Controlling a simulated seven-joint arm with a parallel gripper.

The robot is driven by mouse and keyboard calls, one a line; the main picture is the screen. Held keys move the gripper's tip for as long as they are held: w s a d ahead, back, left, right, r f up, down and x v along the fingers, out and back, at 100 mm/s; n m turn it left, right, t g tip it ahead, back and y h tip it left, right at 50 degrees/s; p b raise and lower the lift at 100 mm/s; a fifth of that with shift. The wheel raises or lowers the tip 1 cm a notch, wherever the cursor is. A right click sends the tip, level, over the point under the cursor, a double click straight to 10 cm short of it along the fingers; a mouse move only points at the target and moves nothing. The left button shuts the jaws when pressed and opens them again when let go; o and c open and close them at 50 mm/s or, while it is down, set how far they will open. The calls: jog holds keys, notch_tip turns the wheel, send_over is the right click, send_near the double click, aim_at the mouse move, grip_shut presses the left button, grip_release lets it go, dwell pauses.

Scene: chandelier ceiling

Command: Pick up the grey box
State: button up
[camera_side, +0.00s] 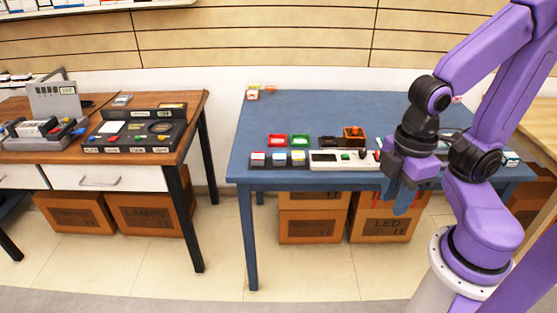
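I cannot single out one clear grey box. A grey case-like unit (54,101) with an upright panel stands on the brown table at the left, far from my gripper. My gripper (405,193) points down at the front edge of the blue table, in front of the right part of the row of items. A blue-grey piece shows at its tip; I cannot tell whether it is a finger or a held thing. The gap between the fingers is not clear. My arm hides part of the blue table's right side.
The blue table (330,110) carries red and green trays (288,140), a white strip panel (342,159) and an orange-brown block (354,133). Its back middle is clear. The brown table (189,109) holds a dark panel (138,134). Cardboard boxes (312,227) stand underneath.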

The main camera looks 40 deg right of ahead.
jog(key=o, duration=0.4)
jog(key=w+a+m+t, duration=0.1)
jog(key=w+a+m, duration=0.2)
jog(key=w+m, duration=0.55)
jog(key=m+t+h, duration=0.2)
jog(key=m+h, duration=0.1)
jog(key=m, duration=1)
send_over(279, 156)
jog(key=s+a, duration=0.1)
jog(key=shift+n, duration=0.25)
notch_tip(279, 156, down, 17)
jog(key=shift+s+a+f, duration=0.1)
jog(key=shift+a, duration=0.05)
jog(key=shift+s+x, duration=0.1)
jog(key=shift+x, duration=1.25)
jog(key=shift+s+x, duration=0.15)
jog(key=shift+x, duration=1.15)
